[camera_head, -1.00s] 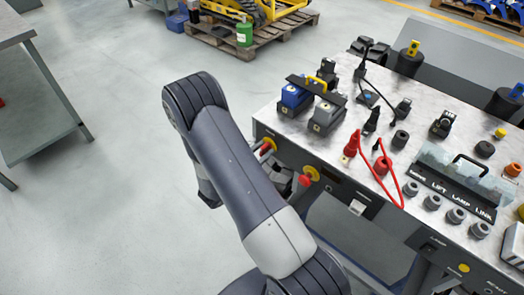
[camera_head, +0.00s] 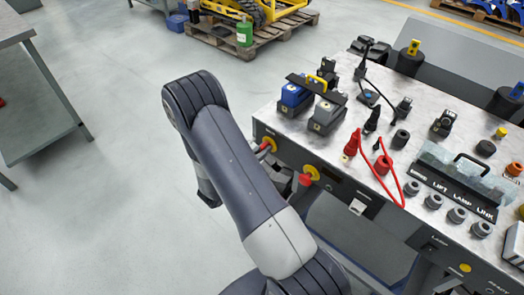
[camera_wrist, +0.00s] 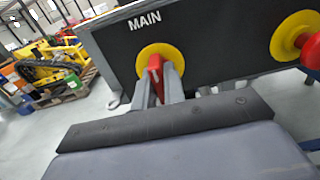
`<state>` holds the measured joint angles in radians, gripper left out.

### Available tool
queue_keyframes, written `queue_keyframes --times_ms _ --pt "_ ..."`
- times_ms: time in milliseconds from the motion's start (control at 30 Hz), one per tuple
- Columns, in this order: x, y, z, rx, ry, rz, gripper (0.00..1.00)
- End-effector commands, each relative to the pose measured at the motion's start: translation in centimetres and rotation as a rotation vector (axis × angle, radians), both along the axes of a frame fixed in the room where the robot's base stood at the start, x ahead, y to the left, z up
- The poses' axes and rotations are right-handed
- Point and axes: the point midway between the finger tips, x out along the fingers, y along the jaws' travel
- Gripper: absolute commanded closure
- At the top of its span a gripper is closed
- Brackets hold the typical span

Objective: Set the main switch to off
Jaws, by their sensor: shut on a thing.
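The main switch is a red handle (camera_wrist: 155,72) on a round yellow plate (camera_wrist: 170,54) under the word MAIN, on the dark front panel (camera_wrist: 222,45) of the bench. My gripper (camera_wrist: 162,85) is shut on the red handle, with a grey finger on each side of it. In the wrist view the handle stands near upright, slightly tilted. In the head view the yellow plate (camera_head: 270,143) shows at the panel's left end, and my arm partly hides the gripper.
A red mushroom button (camera_wrist: 309,48) on a yellow plate sits right of the switch, close to my gripper. The bench top (camera_head: 283,122) bears batteries, red and black leads and connectors. Open floor (camera_head: 110,190) lies to the left.

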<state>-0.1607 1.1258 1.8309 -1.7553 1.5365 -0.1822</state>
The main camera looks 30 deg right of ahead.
Motion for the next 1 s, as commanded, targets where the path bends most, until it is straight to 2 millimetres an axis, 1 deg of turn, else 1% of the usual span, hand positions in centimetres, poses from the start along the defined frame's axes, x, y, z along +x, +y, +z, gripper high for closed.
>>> queue_keyframes --times_ms 200,233,400,500,767,867,1000 --pt "0.0 0.0 0.0 0.0 0.001 0.0 1.0" --pt "0.0 0.0 0.0 0.0 0.001 0.0 0.88" --pt "0.0 0.0 0.0 0.0 0.0 0.0 0.74" --pt "0.0 0.0 0.0 0.0 0.0 0.0 0.67" --pt "0.0 0.2 0.0 0.0 0.0 0.001 0.67" --pt "-0.2 0.8 0.0 0.0 0.0 0.002 0.67" --pt "-0.9 2.8 0.0 -0.001 0.0 0.006 0.67"
